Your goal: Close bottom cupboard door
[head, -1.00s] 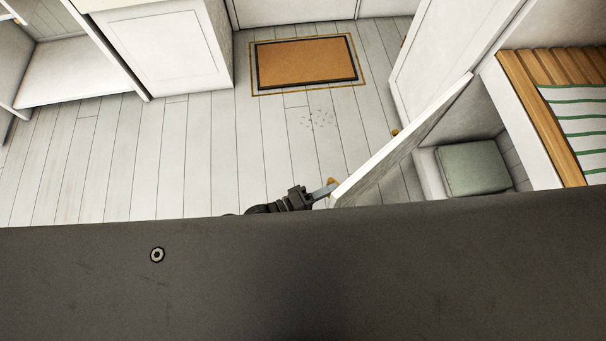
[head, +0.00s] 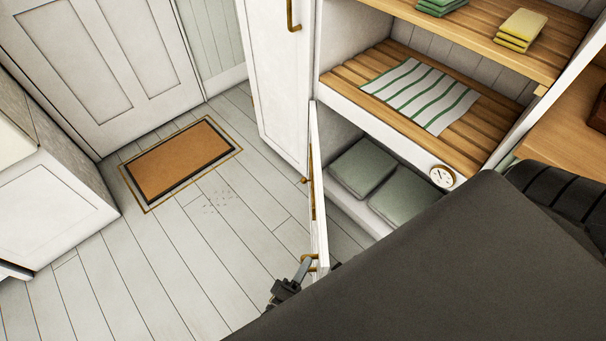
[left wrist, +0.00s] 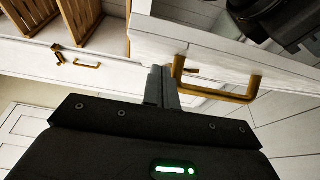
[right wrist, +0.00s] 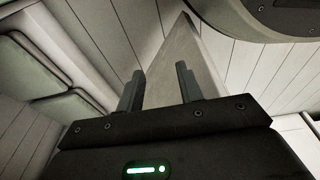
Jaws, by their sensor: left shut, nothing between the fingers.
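The bottom cupboard door (head: 317,190) is white and stands open, seen nearly edge-on in the head view. Its brass handle (head: 309,263) is near the free edge and also shows in the left wrist view (left wrist: 215,94). My left gripper (head: 302,272) is shut and empty, its fingertips (left wrist: 160,82) right beside one end of the handle; I cannot tell if they touch. The open cupboard (head: 338,135) holds green-grey cushions (head: 366,168). My right gripper (right wrist: 158,84) is open, its fingers apart, with a pale panel, apparently the door (right wrist: 172,62), showing between and beyond them.
Above the cupboard is a slatted bench (head: 476,130) with a striped cloth (head: 420,95) and a round dial (head: 442,177). A tall white door (head: 277,80) adjoins on the left. The plank floor (head: 190,240) left of the door is clear, with a brown mat (head: 180,160).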

